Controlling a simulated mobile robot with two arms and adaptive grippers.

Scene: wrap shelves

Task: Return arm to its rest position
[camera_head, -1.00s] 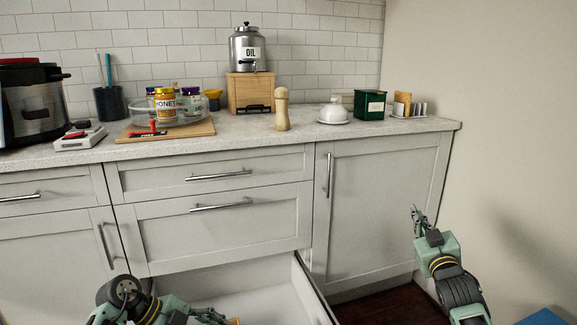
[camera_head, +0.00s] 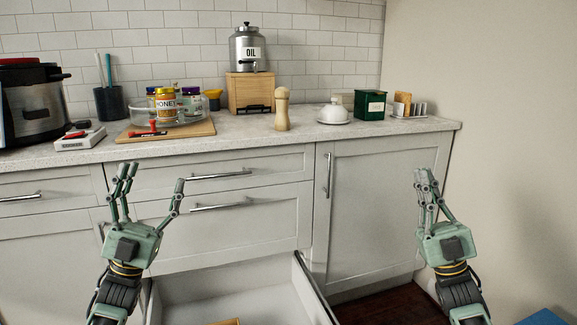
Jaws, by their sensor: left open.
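My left gripper (camera_head: 153,178) is raised at the lower left, in front of the cabinet drawers. Its fingers are spread apart, point up, and hold nothing. My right gripper (camera_head: 428,174) is at the lower right, in front of the right cabinet door, with its fingers pointing up. Its fingers overlap in this view, so how far they are apart is unclear; no object shows in it. Both arms come up from the bottom edge, roughly side by side.
An open bottom drawer (camera_head: 270,296) juts out between my arms, with a small orange-brown item (camera_head: 226,322) at the picture's bottom edge. The countertop (camera_head: 255,124) holds jars, an oil dispenser (camera_head: 248,48) and a pepper mill (camera_head: 282,110). A wall (camera_head: 515,140) stands at the right.

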